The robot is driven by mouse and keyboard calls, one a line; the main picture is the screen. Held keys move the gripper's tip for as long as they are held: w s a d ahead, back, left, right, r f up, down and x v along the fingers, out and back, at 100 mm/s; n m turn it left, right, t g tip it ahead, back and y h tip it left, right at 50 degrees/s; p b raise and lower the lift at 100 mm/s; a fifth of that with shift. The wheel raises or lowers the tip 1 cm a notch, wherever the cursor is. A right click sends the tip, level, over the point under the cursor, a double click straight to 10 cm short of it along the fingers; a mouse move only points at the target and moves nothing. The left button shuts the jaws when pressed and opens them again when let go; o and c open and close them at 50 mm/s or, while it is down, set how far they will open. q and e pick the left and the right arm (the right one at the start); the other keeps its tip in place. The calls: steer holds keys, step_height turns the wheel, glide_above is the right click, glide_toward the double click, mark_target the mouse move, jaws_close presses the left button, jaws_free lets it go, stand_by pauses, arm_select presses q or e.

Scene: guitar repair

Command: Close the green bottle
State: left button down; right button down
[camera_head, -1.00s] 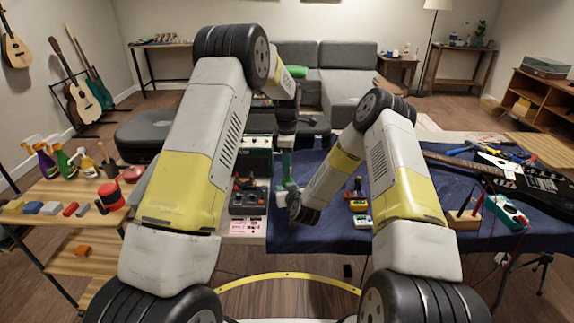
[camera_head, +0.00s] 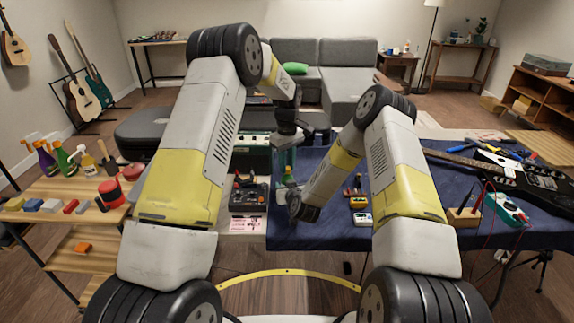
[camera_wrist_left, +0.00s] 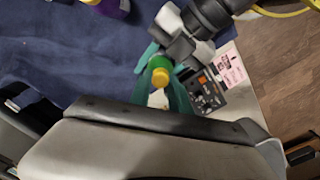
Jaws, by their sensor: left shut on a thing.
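The green bottle (camera_wrist_left: 159,62) is seen from above in the left wrist view, with a yellow cap (camera_wrist_left: 160,77) facing the camera. In the head view the bottle (camera_head: 289,177) is small and partly hidden below my left gripper (camera_head: 287,159). My left gripper's teal fingers (camera_wrist_left: 161,92) are shut on the yellow cap. How well the cap sits on the bottle cannot be told. My right gripper (camera_head: 283,192) is close beside the bottle, low over the table's edge. Its grey body (camera_wrist_left: 175,47) also shows in the wrist view; its fingers' grip is unclear.
A blue-covered table (camera_head: 400,222) holds an electric guitar (camera_head: 520,180), a multimeter (camera_head: 505,208) and small pedals. A black device (camera_head: 250,195) stands left of the grippers, before an amplifier (camera_head: 252,150). A side table at left holds spray bottles (camera_head: 65,160) and blocks.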

arm_select(q)
steer(key=m, duration=0.7)
steer(key=shift+m, duration=0.3)
steer(key=m, duration=0.9)
steer(key=shift+d, duration=0.1)
steer(key=m, duration=1.2)
steer(key=shift+s+f, duration=0.1)
steer(key=m, duration=1.6)
steer(key=c, duration=1.1)
jaws_free()
